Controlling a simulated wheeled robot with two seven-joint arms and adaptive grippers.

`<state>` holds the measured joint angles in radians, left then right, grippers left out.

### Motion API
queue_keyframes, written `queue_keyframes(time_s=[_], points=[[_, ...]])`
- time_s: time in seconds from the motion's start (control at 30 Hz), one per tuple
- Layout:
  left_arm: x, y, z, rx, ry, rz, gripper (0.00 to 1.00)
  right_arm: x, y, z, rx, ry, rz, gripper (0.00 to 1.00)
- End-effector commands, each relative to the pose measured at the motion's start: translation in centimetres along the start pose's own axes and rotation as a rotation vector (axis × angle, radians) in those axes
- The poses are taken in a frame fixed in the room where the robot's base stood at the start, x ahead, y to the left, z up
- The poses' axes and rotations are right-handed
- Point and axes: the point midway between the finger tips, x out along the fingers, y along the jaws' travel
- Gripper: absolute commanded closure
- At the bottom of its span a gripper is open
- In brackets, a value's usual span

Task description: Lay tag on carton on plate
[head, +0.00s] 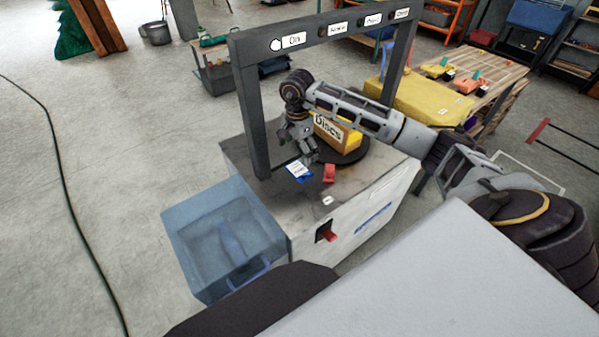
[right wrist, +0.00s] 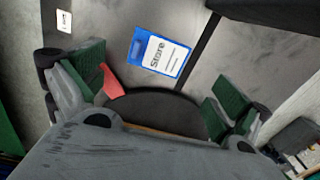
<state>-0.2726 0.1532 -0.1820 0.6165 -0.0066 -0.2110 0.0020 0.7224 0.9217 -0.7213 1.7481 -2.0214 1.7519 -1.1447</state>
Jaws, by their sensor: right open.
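The tag (head: 299,170) is a blue card with a white label; in the right wrist view the tag (right wrist: 158,56) reads "Store". It lies flat on the grey bench top (head: 254,154). The carton (head: 349,138), yellow-brown and marked "Discs", stands on the dark round plate (head: 354,159), partly hidden behind my right arm. In the right wrist view the plate (right wrist: 155,105) shows between my fingers. My right gripper (head: 301,148) is open and empty, above the bench near the tag, with the tag ahead of its fingertips. My left gripper is not in view.
A red block (head: 329,173) lies beside the tag. A dark frame (head: 254,115) with labelled signs stands over the bench. A blue translucent bin (head: 222,240) is at its left side, and a red switch (head: 327,233) is on its front.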

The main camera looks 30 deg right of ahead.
Motion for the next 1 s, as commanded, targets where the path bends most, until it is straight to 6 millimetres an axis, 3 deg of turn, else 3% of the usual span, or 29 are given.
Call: queue_keyframes(time_s=[0.23,0.57,1.0], points=[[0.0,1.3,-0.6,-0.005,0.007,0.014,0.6,0.0,0.0,0.0,0.071,0.0,0.0,0.0],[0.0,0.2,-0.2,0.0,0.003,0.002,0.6,0.2,0.0,0.0,0.07,0.0,0.001,0.0],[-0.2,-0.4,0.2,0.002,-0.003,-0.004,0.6,2.3,0.0,0.0,0.07,0.0,0.0,0.0]])
